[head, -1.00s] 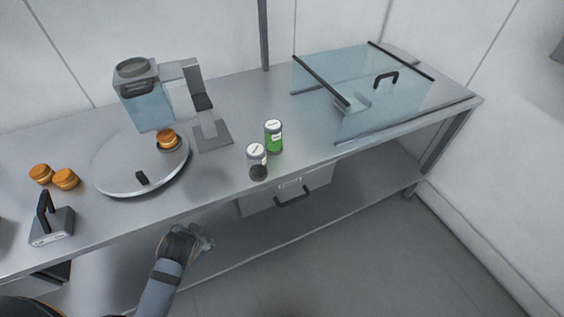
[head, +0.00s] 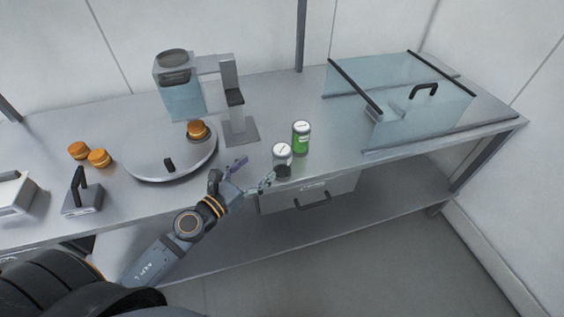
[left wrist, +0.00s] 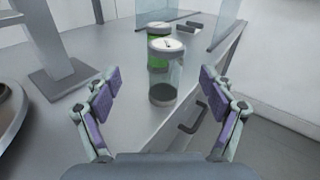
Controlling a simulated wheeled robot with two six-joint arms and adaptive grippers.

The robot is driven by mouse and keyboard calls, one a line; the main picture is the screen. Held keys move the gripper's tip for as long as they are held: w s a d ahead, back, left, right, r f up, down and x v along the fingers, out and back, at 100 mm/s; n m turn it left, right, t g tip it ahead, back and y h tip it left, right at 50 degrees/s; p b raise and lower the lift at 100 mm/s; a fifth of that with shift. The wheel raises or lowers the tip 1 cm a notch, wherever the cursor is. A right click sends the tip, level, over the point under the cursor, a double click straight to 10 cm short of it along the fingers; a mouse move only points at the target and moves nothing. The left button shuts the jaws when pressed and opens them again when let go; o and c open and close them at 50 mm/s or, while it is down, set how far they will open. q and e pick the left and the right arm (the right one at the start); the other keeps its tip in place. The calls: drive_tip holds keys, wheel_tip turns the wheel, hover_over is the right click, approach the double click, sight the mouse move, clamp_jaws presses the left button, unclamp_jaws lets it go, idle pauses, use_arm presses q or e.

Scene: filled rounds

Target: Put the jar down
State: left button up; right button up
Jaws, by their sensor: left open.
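Two lidded jars stand upright on the metal counter (head: 350,135). The nearer jar (head: 282,156) is clear with a white lid and dark contents at its bottom, close to the front edge. The green-filled jar (head: 301,139) stands just behind it. In the left wrist view the clear jar (left wrist: 164,80) is ahead between the fingers and partly covers the green-filled jar (left wrist: 158,36). My left gripper (head: 258,170) is open and empty at the counter's front edge, just left of the clear jar. The jar is not held. My right gripper is not in view.
A dispenser (head: 182,98) on a stand and a round grey plate (head: 145,165) bearing an orange-brown round are to the left. More rounds (head: 99,158) and a handled block (head: 82,198) lie further left. A glass case (head: 420,115) is at the right.

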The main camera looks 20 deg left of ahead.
sight(282, 152)
use_arm(q)
drive_tip(key=shift+m+h, duration=0.3)
drive_tip(key=shift+m, duration=0.2)
drive_tip(key=p+x, duration=0.1)
drive_tip(key=x, duration=0.1)
drive_tip(key=p+x, duration=0.1)
drive_tip(key=x, duration=0.1)
drive_tip(key=shift+w+d+f, duration=0.2)
drive_tip(key=shift+d+f, duration=0.05)
drive_tip(key=shift+d, duration=0.15)
drive_tip(key=shift+w+d+f, duration=0.2)
drive_tip(key=shift+w, duration=0.15)
drive_tip(key=shift+w+r+p, duration=0.1)
drive_tip(key=shift+w+p, duration=0.05)
drive_tip(key=shift+p, duration=0.2)
drive_tip(key=p+x, duration=0.1)
drive_tip(key=x, duration=0.3)
drive_tip(key=shift+d, duration=0.1)
drive_tip(key=shift+w+d+f, duration=0.2)
drive_tip(key=shift+w+f, duration=0.1)
drive_tip(key=shift+w, duration=0.1)
drive_tip(key=shift+s+a+r, duration=0.1)
drive_tip(key=shift+s+a, duration=0.05)
drive_tip(key=shift+s, duration=0.05)
drive_tip(key=c, duration=1.4)
